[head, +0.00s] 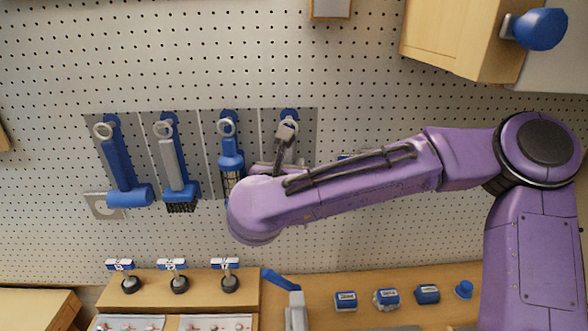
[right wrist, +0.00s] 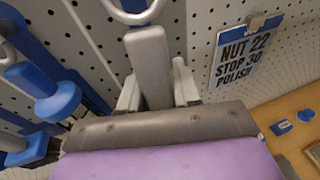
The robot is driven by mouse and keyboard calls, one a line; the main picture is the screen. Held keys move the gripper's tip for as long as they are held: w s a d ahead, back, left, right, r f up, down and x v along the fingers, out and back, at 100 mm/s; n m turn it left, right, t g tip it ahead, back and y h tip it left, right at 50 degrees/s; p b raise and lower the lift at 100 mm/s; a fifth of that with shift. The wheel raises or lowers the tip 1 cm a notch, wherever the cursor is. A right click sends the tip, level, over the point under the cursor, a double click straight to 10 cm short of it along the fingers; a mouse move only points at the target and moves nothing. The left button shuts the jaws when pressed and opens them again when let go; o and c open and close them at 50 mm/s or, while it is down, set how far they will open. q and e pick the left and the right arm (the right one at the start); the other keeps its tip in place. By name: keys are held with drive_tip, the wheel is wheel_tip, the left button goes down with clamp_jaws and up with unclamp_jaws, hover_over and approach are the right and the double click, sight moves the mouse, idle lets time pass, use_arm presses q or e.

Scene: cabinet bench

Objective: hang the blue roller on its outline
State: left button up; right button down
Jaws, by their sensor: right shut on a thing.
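My right gripper (right wrist: 157,85) is shut on the grey handle of a tool, taken to be the blue roller (right wrist: 152,62), at the pegboard. The handle's ring end (right wrist: 132,10) points up. In the head view the ring (head: 288,126) lies over the blue top of the fourth, rightmost outline (head: 291,113) on the grey panel. I cannot tell whether the ring is on a hook. My right forearm and wrist hide the roller's lower part and most of the outline. In the head view my right gripper (head: 284,150) is mostly hidden behind its wrist. My left gripper is out of view.
Left of it hang a blue mallet (head: 119,170), a brush (head: 172,165) and a blue tool (head: 230,160), close by. A card (right wrist: 240,58) hangs to the right. Several small blue items (head: 387,297) stand on the bench. A wall cabinet (head: 455,38) is upper right.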

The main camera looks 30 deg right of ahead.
sight(290, 161)
drive_tip(key=shift+w+d, duration=0.3)
drive_tip(key=shift+w, duration=0.6)
drive_tip(key=shift+s+d, duration=0.15)
drive_tip(key=shift+s+d+r+p, duration=0.15)
drive_tip(key=shift+s+r+p, duration=0.15)
drive_tip(key=shift+p, duration=0.3)
drive_tip(key=shift+w+d+f, duration=0.1)
drive_tip(key=shift+w+f, duration=0.05)
drive_tip(key=shift+f, duration=0.15)
use_arm(q)
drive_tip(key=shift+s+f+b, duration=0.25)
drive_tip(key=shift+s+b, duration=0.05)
drive_tip(key=shift+b, duration=0.75)
use_arm(e)
drive_tip(key=shift+w+d+f, duration=0.2)
drive_tip(key=shift+w+f, duration=0.05)
drive_tip(key=shift+w, duration=0.5)
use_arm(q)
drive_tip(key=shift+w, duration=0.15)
use_arm(e)
drive_tip(key=shift+w+f, duration=0.1)
drive_tip(key=shift+w, duration=0.1)
